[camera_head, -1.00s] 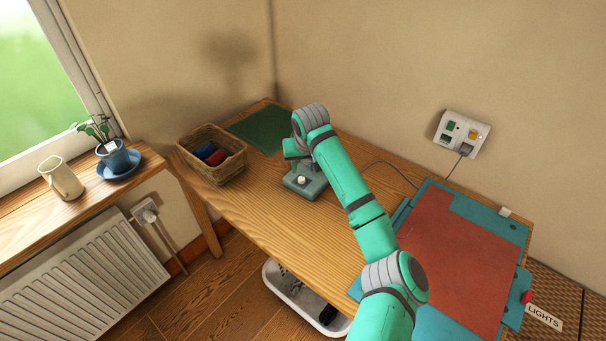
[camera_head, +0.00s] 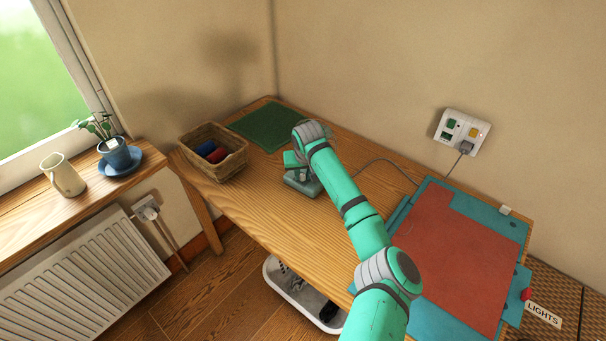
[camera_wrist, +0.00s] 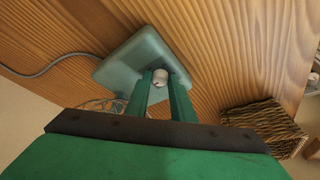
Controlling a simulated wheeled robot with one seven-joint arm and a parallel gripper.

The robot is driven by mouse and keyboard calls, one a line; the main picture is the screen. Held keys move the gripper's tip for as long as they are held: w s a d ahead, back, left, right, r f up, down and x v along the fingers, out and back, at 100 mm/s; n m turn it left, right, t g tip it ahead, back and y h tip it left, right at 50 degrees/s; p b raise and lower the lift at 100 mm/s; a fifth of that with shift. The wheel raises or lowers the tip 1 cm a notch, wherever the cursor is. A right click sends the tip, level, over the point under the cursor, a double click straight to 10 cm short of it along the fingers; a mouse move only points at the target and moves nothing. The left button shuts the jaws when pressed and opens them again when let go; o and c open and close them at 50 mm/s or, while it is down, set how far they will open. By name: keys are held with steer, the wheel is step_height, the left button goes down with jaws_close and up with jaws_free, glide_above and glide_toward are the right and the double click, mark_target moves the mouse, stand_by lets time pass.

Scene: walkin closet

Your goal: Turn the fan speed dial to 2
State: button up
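The fan's grey-green base (camera_head: 298,184) stands on the wooden desk, largely covered by my arm in the head view. In the wrist view the base (camera_wrist: 125,63) is a rounded square plate with a small white dial (camera_wrist: 160,77) on it. My gripper (camera_wrist: 160,80) is over the base, its two green fingers apart, one on each side of the dial. I cannot tell whether the fingertips touch the dial. Its markings and pointer are not readable. Part of a wire guard (camera_wrist: 103,104) shows behind the left finger.
A wicker basket (camera_head: 228,166) with red and blue items stands left of the fan base. A green mat (camera_head: 262,122) lies at the back corner. A grey cable (camera_head: 385,163) runs to the wall socket (camera_head: 462,133). A red and teal board (camera_head: 513,231) lies on the right.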

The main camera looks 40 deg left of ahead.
jaws_close()
steer(key=shift+m, duration=0.4)
steer(key=m, duration=0.1)
steer(key=m+h, duration=0.1)
steer(key=m, duration=0.1)
steer(key=shift+s+a+m+t+h, duration=0.25)
steer(key=shift+m+t+h, duration=0.05)
steer(key=m, duration=0.1)
steer(key=m+h, duration=0.1)
steer(key=m, duration=0.2)
steer(key=shift+a+m+h, duration=0.25)
steer(key=shift+m+h, duration=0.05)
steer(key=m, duration=0.1)
steer(key=m+h, duration=0.1)
steer(key=m, duration=0.1)
steer(key=m+h, duration=0.1)
steer(key=m, duration=0.1)
steer(key=shift+a, duration=0.3)
steer(key=shift+w+m+g+h, duration=0.15)
steer(key=shift+m+g+h, duration=0.15)
steer(key=shift+m, duration=0.8)
steer(key=shift+w+m+g+h, duration=0.1)
steer(key=shift+m+g+h, duration=0.15)
steer(key=shift+m, duration=0.85)
